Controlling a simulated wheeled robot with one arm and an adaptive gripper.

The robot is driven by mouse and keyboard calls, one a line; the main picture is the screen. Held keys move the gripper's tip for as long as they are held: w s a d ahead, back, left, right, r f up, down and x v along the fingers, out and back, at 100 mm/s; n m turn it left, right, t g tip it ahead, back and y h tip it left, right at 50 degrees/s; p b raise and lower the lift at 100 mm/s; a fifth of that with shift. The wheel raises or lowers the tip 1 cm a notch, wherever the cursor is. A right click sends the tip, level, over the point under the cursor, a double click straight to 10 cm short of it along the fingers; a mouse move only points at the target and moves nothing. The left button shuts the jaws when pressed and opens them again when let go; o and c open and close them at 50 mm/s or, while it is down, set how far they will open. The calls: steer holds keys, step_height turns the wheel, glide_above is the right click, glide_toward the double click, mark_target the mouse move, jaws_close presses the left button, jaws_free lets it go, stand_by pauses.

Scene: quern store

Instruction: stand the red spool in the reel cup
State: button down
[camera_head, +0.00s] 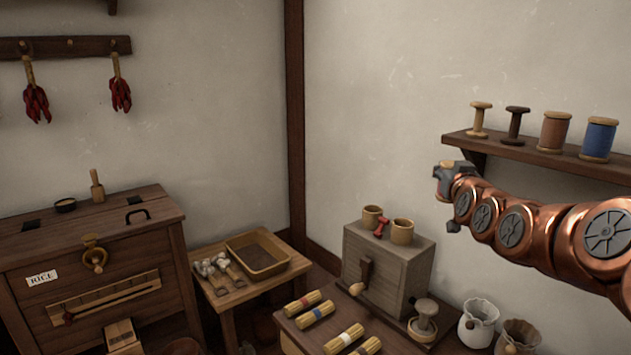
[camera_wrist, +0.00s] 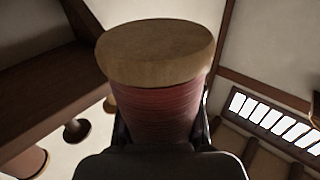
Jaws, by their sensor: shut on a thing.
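The red spool fills the middle of the wrist view, with red thread (camera_wrist: 165,112) and a broad pale wooden end (camera_wrist: 155,52). My gripper (camera_wrist: 162,130) is shut on it, a dark finger on each side. In the head view my gripper (camera_head: 449,182) is raised in front of the wall, left of the shelf; the spool is mostly hidden there. Two tan cups, one left (camera_head: 372,217) and one right (camera_head: 402,231), stand on a grey wooden box below it, with a small red piece between them. I cannot tell which is the reel cup.
The wall shelf (camera_head: 540,155) close to my arm holds two bare spools, a brown spool (camera_head: 554,129) and a blue spool (camera_head: 598,138). Tied bundles (camera_head: 315,314) lie on the low table. Two sacks (camera_head: 478,322) stand at the lower right. The air above the cups is clear.

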steer(key=w+a+f+y+p, duration=0.1)
steer(key=w+a+f, duration=0.3)
steer(key=a+f, duration=0.8)
steer(key=shift+a+f+n+p, duration=0.2)
steer(key=shift+f+n+p, duration=0.3)
steer(key=shift+f, duration=1.2)
